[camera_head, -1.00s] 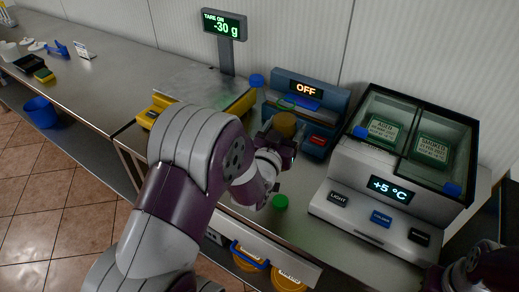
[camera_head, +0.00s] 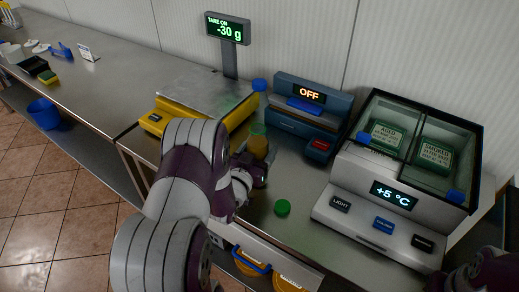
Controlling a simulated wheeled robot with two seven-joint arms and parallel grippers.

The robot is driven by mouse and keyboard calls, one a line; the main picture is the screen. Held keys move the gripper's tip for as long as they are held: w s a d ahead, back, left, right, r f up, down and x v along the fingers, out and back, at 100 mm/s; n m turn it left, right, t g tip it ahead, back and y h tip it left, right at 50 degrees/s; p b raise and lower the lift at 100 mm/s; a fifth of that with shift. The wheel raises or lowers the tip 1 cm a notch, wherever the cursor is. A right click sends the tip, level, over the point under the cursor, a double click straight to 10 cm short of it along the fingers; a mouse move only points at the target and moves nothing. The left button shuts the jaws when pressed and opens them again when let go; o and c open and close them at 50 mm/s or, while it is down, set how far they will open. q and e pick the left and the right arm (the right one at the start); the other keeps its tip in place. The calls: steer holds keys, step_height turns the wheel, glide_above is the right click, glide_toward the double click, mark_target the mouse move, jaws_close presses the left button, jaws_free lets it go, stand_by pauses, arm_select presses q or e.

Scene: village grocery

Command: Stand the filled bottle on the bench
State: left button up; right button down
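A small bottle (camera_head: 257,143) with orange contents and a greenish, uncapped-looking neck stands near upright in front of the yellow scale's right end. My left gripper (camera_head: 256,166) is at its lower part and appears shut on it. The gripper hides the bottle's base, so I cannot tell whether it touches the bench (camera_head: 305,222). A loose green cap (camera_head: 282,208) lies on the bench right of my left gripper. Part of my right arm shows at the bottom right corner; its fingertips are not clearly visible.
A chilled display case (camera_head: 360,219) stands right. Bare bench lies around the green cap.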

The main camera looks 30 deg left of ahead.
arm_select(q)
steer(key=shift+f, duration=0.2)
steer(key=o, duration=1.1)
